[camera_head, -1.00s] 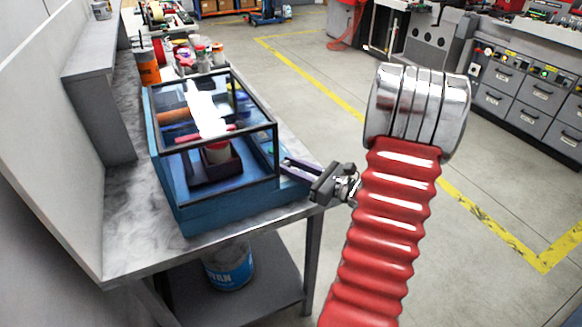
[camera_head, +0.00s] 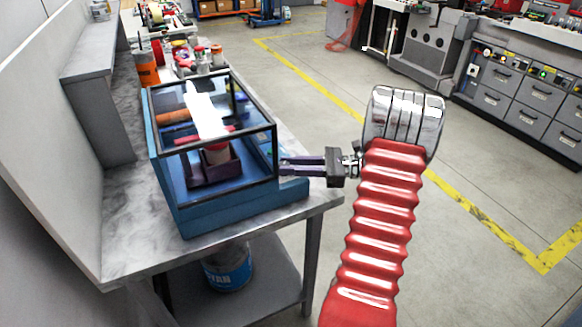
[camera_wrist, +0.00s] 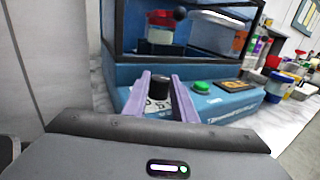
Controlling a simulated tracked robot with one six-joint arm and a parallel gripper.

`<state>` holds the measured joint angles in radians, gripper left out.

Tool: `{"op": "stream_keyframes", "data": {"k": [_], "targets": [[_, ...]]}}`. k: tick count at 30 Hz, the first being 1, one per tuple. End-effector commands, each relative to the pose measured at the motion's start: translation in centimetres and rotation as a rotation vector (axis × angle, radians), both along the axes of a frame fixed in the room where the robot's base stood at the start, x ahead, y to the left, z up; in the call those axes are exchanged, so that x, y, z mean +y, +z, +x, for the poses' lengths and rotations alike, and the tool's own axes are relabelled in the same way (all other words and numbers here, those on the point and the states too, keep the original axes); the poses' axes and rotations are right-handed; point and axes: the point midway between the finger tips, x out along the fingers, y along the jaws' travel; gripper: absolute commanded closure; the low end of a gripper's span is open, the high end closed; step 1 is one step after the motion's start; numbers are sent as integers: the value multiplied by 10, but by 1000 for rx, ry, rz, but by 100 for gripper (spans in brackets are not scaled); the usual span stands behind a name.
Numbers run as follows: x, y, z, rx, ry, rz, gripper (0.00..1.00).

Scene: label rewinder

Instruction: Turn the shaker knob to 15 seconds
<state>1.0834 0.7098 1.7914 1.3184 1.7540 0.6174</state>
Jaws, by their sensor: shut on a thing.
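The shaker is a blue box with a clear, dark-framed cover (camera_head: 215,205); it also shows in the wrist view (camera_wrist: 120,72). Its black knob (camera_wrist: 159,87) sits on the sloped front panel, between the purple fingers of my gripper (camera_wrist: 160,78). The gripper is shut on the knob. A green button (camera_wrist: 201,87) and a small display (camera_wrist: 233,86) are right of the knob. In the head view, my gripper (camera_head: 282,166) reaches left to the shaker's right side; the knob is hidden there.
The shaker stands on a grey bench (camera_head: 150,245) against a wall panel. An orange can (camera_head: 147,68) and several small containers stand behind it. A blue-labelled bucket (camera_head: 228,270) is on the lower shelf. The floor to the right is open.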

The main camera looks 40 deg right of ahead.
Motion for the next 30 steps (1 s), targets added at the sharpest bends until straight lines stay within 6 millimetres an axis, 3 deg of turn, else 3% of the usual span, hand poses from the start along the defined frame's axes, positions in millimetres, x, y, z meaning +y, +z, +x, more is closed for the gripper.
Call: {"op": "stream_keyframes", "data": {"k": [10,25,26,30], "targets": [[-2,0,3,-1,149,-1,98],[-3,0,3,-1,174,0,98],[-3,0,3,-1,174,0,75],[-3,0,3,-1,174,0,68]]}}
